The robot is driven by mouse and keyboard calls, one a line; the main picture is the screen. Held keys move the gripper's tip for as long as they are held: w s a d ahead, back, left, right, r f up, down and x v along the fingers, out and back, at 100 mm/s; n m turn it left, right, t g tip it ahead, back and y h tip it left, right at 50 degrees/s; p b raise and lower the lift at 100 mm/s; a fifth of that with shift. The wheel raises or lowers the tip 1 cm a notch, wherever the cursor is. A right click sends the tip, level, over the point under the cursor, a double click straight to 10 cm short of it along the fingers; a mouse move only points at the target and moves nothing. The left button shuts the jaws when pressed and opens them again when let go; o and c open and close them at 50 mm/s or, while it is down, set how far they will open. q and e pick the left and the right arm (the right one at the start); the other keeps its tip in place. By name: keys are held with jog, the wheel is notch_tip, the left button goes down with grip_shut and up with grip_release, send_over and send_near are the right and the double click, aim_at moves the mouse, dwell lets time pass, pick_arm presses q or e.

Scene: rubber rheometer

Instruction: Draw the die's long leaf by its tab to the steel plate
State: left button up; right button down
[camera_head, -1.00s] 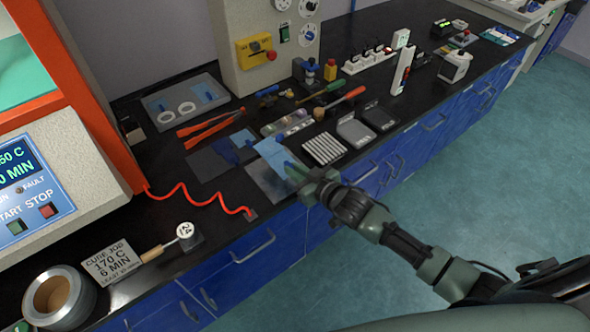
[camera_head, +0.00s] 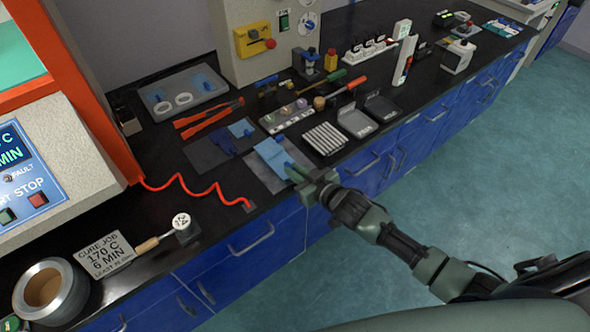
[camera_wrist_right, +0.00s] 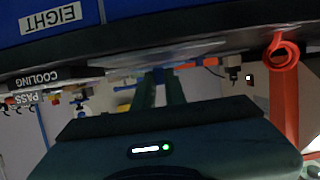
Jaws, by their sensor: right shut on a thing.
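The long leaf (camera_head: 272,153) is a light blue sheet lying partly over the steel plate (camera_head: 256,171), near the bench's front edge. Its darker blue tab is at my right gripper (camera_head: 296,172), which is shut on it at the leaf's front right end. In the right wrist view, the gripper's green fingers (camera_wrist_right: 159,90) reach to a small blue piece (camera_wrist_right: 158,75). A smaller light blue piece (camera_head: 241,128) and a dark blue piece (camera_head: 222,144) lie on a dark mat (camera_head: 203,156) behind and left. My left gripper is not in view.
A red coiled cord (camera_head: 205,193) lies to the left. Red-handled tongs (camera_head: 207,118) lie behind. The floor beyond the bench front is clear.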

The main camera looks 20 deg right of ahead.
jog(key=shift+f, duration=0.4)
jog(key=c, duration=1.4)
grip_release()
jog(key=shift+s+d+r+p, duration=0.3)
jog(key=shift+s+r+p, duration=0.45)
jog(key=shift+p, duration=0.2)
jog(key=p+v, duration=0.4)
jog(key=v, duration=0.1)
jog(key=shift+w+r, duration=0.1)
jog(key=shift+r, duration=0.3)
